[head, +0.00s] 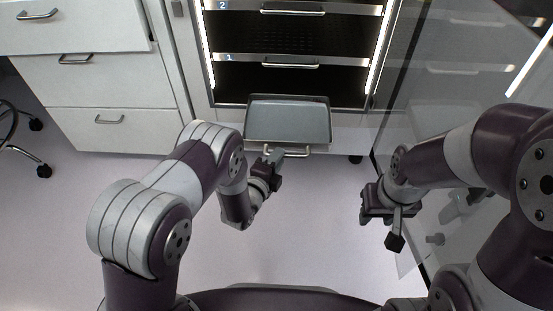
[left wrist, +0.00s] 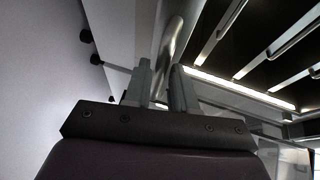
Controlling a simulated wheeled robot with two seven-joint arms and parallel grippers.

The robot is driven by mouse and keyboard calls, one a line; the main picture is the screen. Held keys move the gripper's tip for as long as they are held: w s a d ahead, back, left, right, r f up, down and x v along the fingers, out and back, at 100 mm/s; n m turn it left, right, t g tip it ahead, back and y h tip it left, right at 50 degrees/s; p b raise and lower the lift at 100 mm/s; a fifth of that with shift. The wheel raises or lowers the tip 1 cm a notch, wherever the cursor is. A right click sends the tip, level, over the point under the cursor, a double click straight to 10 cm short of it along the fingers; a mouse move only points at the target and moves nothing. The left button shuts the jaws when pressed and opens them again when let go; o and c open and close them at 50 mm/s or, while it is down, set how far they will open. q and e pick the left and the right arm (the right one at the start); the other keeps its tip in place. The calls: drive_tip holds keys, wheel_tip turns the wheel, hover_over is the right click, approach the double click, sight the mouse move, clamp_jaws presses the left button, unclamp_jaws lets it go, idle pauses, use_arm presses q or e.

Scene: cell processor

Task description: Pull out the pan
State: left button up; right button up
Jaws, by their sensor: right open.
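The pan (head: 288,120) is a shallow grey tray with a dark rim, sticking out at the bottom front of the cabinet. Its pale bar handle (head: 292,154) runs along the near edge. My left gripper (head: 272,157) is at the left part of this handle. In the left wrist view the metal handle (left wrist: 172,42) runs down into the narrow gap between the fingers of my left gripper (left wrist: 160,75), which look closed around it. Their exact contact is hard to see. My right gripper (head: 391,217) is open and empty, well to the right of the pan.
Lit cabinet shelves (head: 290,62) with bar handles are above the pan. White drawers (head: 105,90) stand at the left. A transparent panel (head: 415,150) stands close to my right arm. The floor (head: 310,220) in front of the pan is clear between my arms.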

use_arm(q)
drive_tip(key=p+v, duration=0.5)
drive_tip(key=v, duration=0.7)
drive_tip(key=shift+s+a+p, duration=0.15)
drive_tip(key=shift+s+p, duration=0.15)
drive_tip(key=shift+s, duration=0.05)
drive_tip(key=shift+r, duration=0.15)
